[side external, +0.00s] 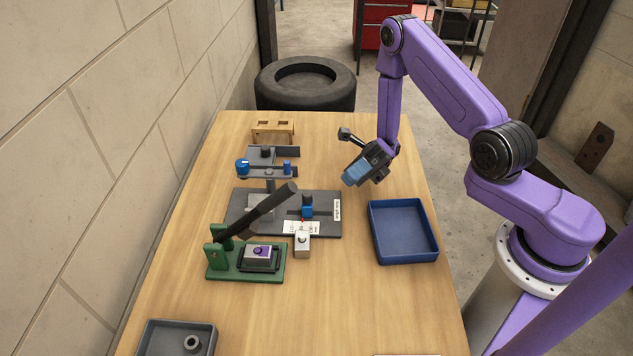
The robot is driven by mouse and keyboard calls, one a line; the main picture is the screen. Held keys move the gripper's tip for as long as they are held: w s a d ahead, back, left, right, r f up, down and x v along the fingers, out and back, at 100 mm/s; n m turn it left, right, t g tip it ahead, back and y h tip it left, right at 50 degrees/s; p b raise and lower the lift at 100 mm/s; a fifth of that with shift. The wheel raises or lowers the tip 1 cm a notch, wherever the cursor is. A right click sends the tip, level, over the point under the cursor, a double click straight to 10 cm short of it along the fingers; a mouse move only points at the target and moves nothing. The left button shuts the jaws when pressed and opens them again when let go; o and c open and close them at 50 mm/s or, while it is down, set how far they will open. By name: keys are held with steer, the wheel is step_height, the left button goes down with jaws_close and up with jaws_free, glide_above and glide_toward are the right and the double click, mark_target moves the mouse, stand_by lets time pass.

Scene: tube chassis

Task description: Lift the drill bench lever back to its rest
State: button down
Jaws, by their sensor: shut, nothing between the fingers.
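A grey bench fixture (240,225) stands mid-table, with a column, a grey upper head (262,171), a blue knob (242,167) and a small blue block (307,207). The label on its right edge is too small to read. A long black lever (262,212) slants up to the right from the green stand (218,275) in front, crossing before the fixture. I cannot tell surely which part is the drill bench lever. My gripper (349,180) is shut and empty, with blue fingers, above the table right of the fixture and apart from the lever.
A blue tray (404,261) lies right of the fixture. A small block with a purple top (260,252) sits on the green stand. A pale block (302,244) stands beside it. A wooden rack (272,138) is at the back, a grey tray (150,338) front left. The front middle table is clear.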

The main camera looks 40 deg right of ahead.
steer(key=a+r, duration=0.5)
steer(key=a, duration=0.7)
steer(key=shift+s+r, duration=0.15)
steer(key=shift+s, duration=0.2)
steer(key=shift+r, duration=0.1)
steer(key=w+a+r+m+t+h, duration=0.2)
steer(key=w+a+r+m, duration=0.5)
steer(key=w+a, duration=0.6)
steer(key=shift+w+a+r+t+h, duration=0.15)
steer(key=shift+r+t+h, duration=0.15)
steer(key=shift+r+h, duration=0.45)
